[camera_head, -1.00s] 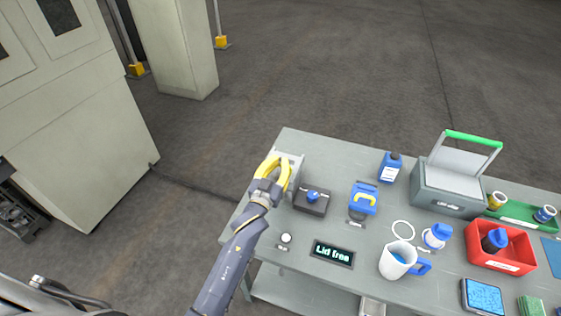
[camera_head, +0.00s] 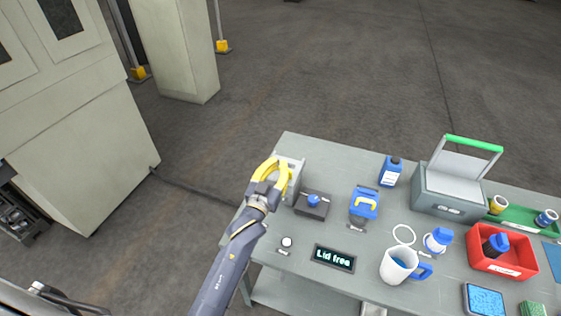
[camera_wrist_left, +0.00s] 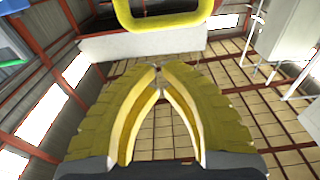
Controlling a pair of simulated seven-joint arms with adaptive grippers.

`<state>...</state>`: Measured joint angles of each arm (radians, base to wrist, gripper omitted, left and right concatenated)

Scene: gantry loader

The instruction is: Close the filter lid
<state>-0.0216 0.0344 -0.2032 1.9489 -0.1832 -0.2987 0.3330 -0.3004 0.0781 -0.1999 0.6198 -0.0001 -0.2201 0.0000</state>
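In the head view, a grey box (camera_head: 450,205) stands at the back right of the bench. Its lid (camera_head: 460,165) is raised, with a green bar (camera_head: 474,143) along the top, and it looks like the filter lid. My left gripper (camera_head: 272,165) is at the bench's far left corner, well to the left of the box. In the left wrist view, its yellow fingers (camera_wrist_left: 159,72) meet at the tips with nothing visible between them. My right gripper is not in view.
A display (camera_head: 333,258) reads "Lid free". A mug (camera_head: 397,264) and a red bin (camera_head: 503,268) stand nearer the front.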

